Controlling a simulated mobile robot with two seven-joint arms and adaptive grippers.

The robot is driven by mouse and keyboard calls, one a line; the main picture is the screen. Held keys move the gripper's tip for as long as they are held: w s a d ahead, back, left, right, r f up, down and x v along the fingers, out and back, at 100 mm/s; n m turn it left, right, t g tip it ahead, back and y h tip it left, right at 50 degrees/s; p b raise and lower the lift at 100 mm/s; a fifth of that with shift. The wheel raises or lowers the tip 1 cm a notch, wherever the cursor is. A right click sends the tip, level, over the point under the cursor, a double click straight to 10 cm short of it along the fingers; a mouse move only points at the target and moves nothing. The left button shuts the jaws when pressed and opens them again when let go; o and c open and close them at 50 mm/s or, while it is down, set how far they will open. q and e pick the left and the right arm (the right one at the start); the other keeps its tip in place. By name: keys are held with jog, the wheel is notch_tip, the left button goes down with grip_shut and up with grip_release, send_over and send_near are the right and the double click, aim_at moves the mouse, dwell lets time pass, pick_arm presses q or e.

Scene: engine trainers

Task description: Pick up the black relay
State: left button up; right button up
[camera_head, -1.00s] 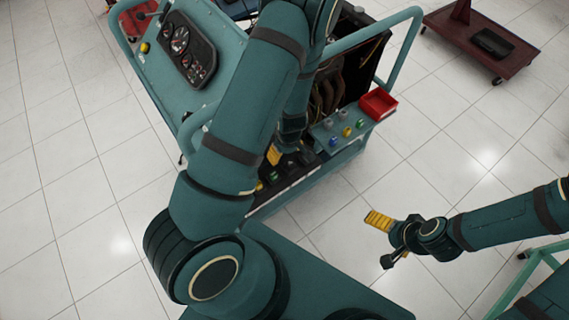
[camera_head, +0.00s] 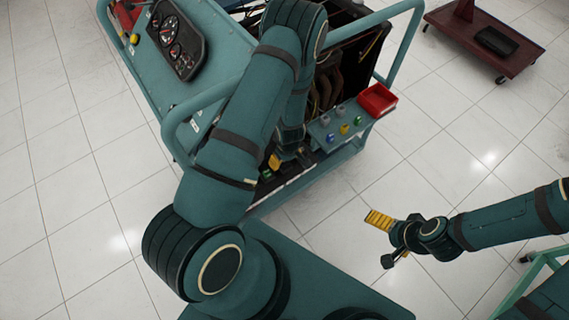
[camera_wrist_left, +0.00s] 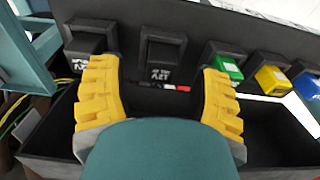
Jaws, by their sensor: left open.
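In the left wrist view a black relay (camera_wrist_left: 163,48) with white lettering sits in a dark panel, between and beyond the yellow fingertips of my left gripper (camera_wrist_left: 158,68). The gripper is open, with nothing between its fingers. A second black block (camera_wrist_left: 88,37) with white lettering is to the left, partly behind the left finger. In the head view my left gripper (camera_head: 275,162) is low at the trainer's front, mostly hidden by my arm; the black relay cannot be made out there. My right gripper (camera_head: 380,220) is over the floor, away from the trainer; its finger gap is unclear.
Green (camera_wrist_left: 226,66), yellow (camera_wrist_left: 271,78) and blue (camera_wrist_left: 306,86) blocks line the panel to the right. A dark open tray (camera_wrist_left: 270,135) lies below. The teal engine trainer (camera_head: 215,95) has a red bin (camera_head: 377,99) at its corner. A dark red cart (camera_head: 480,40) stands apart.

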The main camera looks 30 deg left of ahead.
pick_arm(q)
jog(key=shift+a+f, duration=0.15)
jog(key=shift+f, duration=0.55)
jog(key=shift+r, duration=0.1)
grip_shut()
notch_tip(320, 180, up, 10)
jog(key=p, duration=0.2)
jog(key=shift+p, duration=0.4)
